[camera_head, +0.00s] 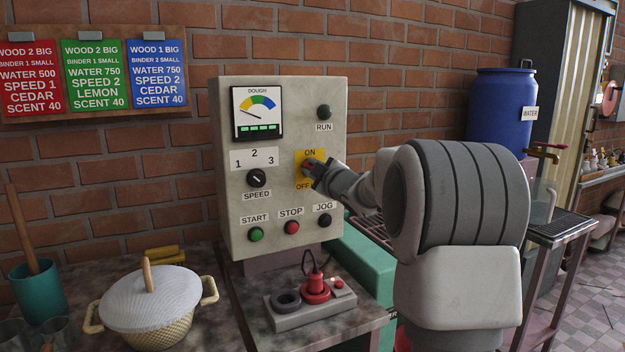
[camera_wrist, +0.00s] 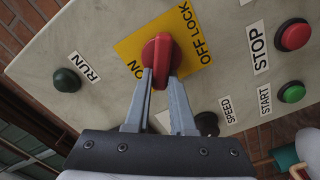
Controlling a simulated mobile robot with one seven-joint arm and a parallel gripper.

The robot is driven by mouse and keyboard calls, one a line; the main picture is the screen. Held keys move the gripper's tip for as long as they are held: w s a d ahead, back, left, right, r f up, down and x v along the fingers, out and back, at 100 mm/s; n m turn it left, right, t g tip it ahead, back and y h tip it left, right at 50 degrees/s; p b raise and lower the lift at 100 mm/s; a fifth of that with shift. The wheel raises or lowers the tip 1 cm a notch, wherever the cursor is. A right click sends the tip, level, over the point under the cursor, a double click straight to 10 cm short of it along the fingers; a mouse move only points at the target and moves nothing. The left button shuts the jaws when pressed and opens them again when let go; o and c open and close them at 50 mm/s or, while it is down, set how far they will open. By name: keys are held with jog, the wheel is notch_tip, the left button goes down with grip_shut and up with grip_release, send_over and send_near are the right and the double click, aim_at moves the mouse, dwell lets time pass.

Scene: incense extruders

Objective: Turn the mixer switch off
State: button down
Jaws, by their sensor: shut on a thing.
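The mixer switch is a red rotary handle (camera_wrist: 162,52) on a yellow plate marked ON and OFF LOCK (camera_wrist: 195,57). In the head view, the yellow plate (camera_head: 303,158) sits on the right side of the grey control panel (camera_head: 235,215), with ON above and OFF below. My gripper (camera_wrist: 162,80) is shut on the red handle, with one finger on each side. In the head view my gripper (camera_head: 313,168) reaches the switch from the right and covers most of it. Which mark the handle points at I cannot tell.
The panel also has a speed knob (camera_head: 257,178), a green start button (camera_head: 256,234), a red stop button (camera_head: 292,227), a black jog button (camera_head: 324,220) and a dough gauge (camera_head: 258,113). A lidded pot (camera_head: 150,300) stands at left, a blue water barrel (camera_head: 500,110) at right.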

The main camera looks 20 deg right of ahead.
jog(key=shift+a+f+n+b, duration=0.1)
jog(key=shift+f+n+b, duration=0.1)
jog(key=shift+n+b, duration=0.85)
jog(key=shift+f+n+b, duration=0.2)
jog(key=shift+n+b, duration=0.6)
jog(key=shift+n, duration=0.5)
jog(key=shift+a+f+n+b, duration=0.1)
jog(key=shift+f+n+b, duration=0.1)
jog(key=shift+n+b, duration=0.85)
jog(key=c, duration=0.8)
grip_release()
jog(key=shift+o, duration=0.2)
jog(key=s+p, duration=0.2)
jog(key=s, duration=1.5)
jog(key=shift+s+d, duration=0.25)
jog(key=shift+d, duration=0.1)
